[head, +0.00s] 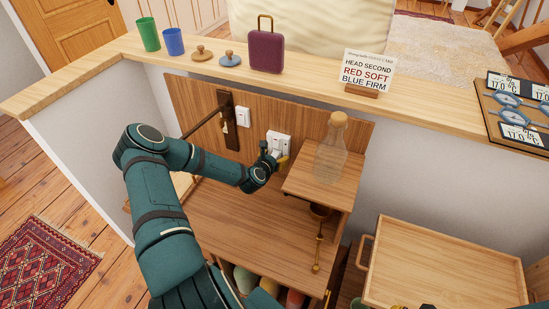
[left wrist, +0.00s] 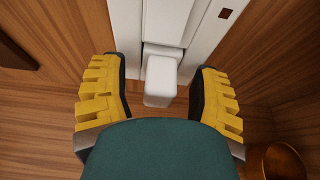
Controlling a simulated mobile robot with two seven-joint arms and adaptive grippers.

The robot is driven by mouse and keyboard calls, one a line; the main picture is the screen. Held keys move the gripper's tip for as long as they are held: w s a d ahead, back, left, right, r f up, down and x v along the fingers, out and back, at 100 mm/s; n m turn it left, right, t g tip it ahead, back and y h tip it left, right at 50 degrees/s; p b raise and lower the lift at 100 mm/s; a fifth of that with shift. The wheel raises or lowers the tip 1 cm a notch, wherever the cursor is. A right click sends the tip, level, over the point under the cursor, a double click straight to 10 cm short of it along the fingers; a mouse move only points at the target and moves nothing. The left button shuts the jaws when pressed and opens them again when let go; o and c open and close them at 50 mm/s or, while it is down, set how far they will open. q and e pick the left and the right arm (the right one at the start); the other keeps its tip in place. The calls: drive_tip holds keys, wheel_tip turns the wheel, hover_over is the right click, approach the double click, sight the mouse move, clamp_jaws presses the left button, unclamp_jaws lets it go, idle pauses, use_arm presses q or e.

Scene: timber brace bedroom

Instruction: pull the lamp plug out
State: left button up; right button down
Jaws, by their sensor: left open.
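The white lamp plug (left wrist: 161,82) sticks out of the white wall socket (left wrist: 166,22) in the left wrist view. The socket (head: 279,139) also shows in the head view, on the wooden back panel. My left gripper (head: 275,160) is at the socket. Its two yellow ribbed fingers are open, one on each side of the plug, with gaps on both sides. In the head view the gripper largely hides the plug. Only small yellow and dark parts, likely my right gripper (head: 414,307), show at the bottom edge.
A glass bottle with a cork (head: 331,148) stands on a raised shelf (head: 305,187) just right of the gripper. A white switch (head: 243,117) and a dark wall bracket (head: 228,120) are to the left. A wooden tray (head: 445,260) lies at the lower right.

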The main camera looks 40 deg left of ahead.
use_arm(q)
clamp_jaws()
drive_tip(key=shift+s+d, duration=0.1)
drive_tip(key=shift+s, duration=0.2)
idle(0.6)
drive_tip(key=shift+s+d, duration=0.15)
drive_tip(key=shift+s, duration=0.35)
drive_tip(key=shift+s+d+p, duration=0.2)
drive_tip(key=shift+s, duration=0.45)
drive_tip(key=shift+s+d+p, duration=0.15)
drive_tip(key=shift+s+d, duration=0.05)
drive_tip(key=shift+s, duration=0.4)
drive_tip(key=shift+s+d, duration=0.1)
drive_tip(key=shift+s, duration=0.2)
drive_tip(key=shift+s+d, duration=0.1)
drive_tip(key=shift+s, duration=0.25)
drive_tip(key=shift+s+d, duration=0.1)
drive_tip(key=shift+s, duration=0.2)
